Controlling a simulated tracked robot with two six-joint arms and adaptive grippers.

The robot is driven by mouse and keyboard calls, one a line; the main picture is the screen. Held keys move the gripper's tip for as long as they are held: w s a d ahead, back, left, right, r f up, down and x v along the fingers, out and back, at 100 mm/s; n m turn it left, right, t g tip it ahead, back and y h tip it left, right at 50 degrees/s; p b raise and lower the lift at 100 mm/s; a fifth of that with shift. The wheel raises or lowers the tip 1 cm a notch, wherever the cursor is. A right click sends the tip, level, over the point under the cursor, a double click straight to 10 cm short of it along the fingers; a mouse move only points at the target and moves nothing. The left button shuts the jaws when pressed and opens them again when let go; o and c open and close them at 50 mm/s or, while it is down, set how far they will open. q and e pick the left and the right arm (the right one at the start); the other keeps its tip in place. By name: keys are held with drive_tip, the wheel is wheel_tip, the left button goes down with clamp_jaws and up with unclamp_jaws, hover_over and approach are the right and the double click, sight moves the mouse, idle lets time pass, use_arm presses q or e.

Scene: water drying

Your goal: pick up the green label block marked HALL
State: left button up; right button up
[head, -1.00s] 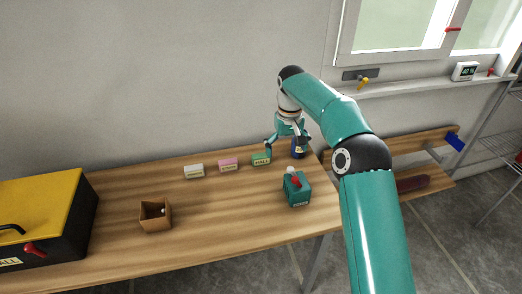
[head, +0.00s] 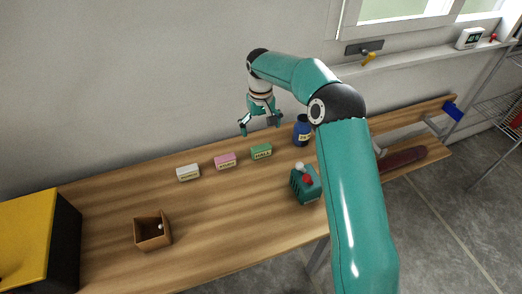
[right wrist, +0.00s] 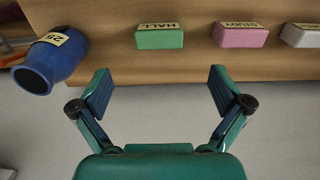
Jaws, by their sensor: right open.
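The green label block marked HALL (head: 261,151) stands on the wooden bench, at the right end of a row of label blocks. It also shows upright on the bench in the right wrist view (right wrist: 160,37), ahead of the fingers and between their lines. My right gripper (head: 260,130) is open and empty, above the bench's back edge and behind the green block. In the right wrist view its two fingers (right wrist: 160,84) are spread wide, with nothing between them. My left gripper is in neither view.
A pink block (head: 225,161) and a white block (head: 188,172) stand left of the green one. A blue jar (head: 302,131) stands close on its right. A teal box (head: 306,185), an open brown box (head: 152,231) and a yellow-topped case (head: 28,225) are also on the bench.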

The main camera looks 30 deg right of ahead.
sight(261, 146)
wheel_tip(261, 146, down, 5)
drive_tip(key=shift+f, duration=0.1)
wheel_tip(261, 146, down, 4)
drive_tip(key=shift+w+d+f+p, duration=0.1)
drive_tip(key=shift+f+p, duration=0.05)
drive_tip(key=shift+p, duration=0.7)
drive_tip(key=shift+f, duration=0.55)
drive_tip(key=c, duration=1)
